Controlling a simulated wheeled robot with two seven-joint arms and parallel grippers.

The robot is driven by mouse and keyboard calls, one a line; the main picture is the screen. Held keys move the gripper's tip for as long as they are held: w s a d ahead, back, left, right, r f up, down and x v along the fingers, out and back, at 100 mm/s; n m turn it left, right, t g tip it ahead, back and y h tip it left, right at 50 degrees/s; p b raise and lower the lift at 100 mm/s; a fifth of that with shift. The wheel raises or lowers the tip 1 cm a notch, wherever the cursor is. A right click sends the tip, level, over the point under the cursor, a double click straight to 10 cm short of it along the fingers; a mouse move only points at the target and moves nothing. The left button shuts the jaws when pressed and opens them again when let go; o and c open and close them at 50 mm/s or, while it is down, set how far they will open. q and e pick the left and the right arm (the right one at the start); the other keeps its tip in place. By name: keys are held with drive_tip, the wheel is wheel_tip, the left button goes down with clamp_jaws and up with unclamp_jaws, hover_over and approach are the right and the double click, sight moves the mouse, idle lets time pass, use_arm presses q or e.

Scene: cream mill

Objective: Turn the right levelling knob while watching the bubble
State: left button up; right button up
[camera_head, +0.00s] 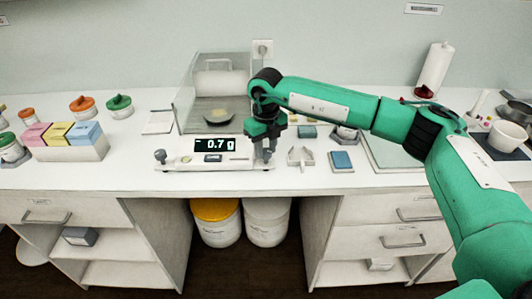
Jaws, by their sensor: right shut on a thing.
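The balance (190,164) stands near the front edge of the bench, and its display (215,144) reads about -0.7 g. A glass draught shield (187,95) rises behind the display with a round pan (219,117) inside. The left levelling knob (160,156) is grey and free. My right gripper (267,148) points down at the balance's front right corner, shut on the right levelling knob, which is mostly hidden by the fingers. A small window (213,157) below the display may hold the bubble, but it is too small to read. My left gripper is not in view.
A white scoop-like holder (300,157) and a blue block (341,161) lie close to the right of my gripper. A box of coloured packs (66,146) and lidded jars (119,106) stand at left. A paper roll (434,70) stands at back right.

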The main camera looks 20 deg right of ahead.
sight(266, 151)
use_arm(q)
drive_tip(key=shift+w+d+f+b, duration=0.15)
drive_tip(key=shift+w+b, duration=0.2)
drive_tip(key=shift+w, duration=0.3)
use_arm(e)
drive_tip(key=shift+r+n, duration=0.1)
drive_tip(key=shift+n, duration=0.5)
drive_tip(key=shift+w, duration=0.1)
drive_tip(key=o, duration=1)
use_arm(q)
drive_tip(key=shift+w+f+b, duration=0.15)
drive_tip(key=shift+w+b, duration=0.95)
use_arm(e)
drive_tip(key=shift+r, duration=6.9)
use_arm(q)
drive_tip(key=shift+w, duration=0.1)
